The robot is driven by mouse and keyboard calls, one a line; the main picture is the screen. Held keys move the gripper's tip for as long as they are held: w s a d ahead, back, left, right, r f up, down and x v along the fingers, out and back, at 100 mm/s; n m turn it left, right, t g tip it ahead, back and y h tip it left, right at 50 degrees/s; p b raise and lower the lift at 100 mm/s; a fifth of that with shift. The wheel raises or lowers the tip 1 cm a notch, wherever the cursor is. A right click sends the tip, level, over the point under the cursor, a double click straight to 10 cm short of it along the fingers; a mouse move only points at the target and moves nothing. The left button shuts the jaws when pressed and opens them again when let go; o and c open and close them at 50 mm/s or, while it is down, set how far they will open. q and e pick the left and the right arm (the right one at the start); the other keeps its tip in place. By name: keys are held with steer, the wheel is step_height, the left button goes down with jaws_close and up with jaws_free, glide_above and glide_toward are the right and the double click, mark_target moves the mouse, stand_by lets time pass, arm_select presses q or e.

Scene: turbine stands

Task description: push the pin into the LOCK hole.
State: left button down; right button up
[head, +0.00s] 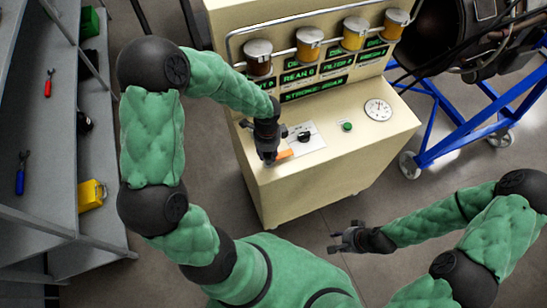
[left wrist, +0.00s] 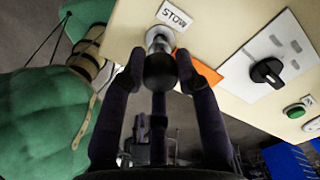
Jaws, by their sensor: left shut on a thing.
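The pin (left wrist: 160,66) has a black ball knob and a silver metal shank or collar, seen in the left wrist view. It is at the cabinet's panel face, beside a white label reading STOW (left wrist: 175,15). My left gripper (head: 268,156) is at the cabinet's front left; its fingers are closed on either side of the knob. An orange tag (left wrist: 207,74) lies beside the knob; it also shows in the head view (head: 285,154). The LOCK hole and its label cannot be made out. My right gripper (head: 347,238) is empty, fingers apart, in front of the cabinet.
The cream cabinet (head: 330,175) carries a black selector knob (left wrist: 267,71), a green button (head: 347,127), a dial gauge (head: 378,110) and several amber filter jars. Grey shelves (head: 50,130) stand left. A blue stand (head: 450,125) is at right.

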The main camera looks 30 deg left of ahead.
arm_select(q)
steer(key=shift+r+p, duration=2.35)
steer(key=shift+r, duration=0.55)
steer(key=shift+f, duration=0.1)
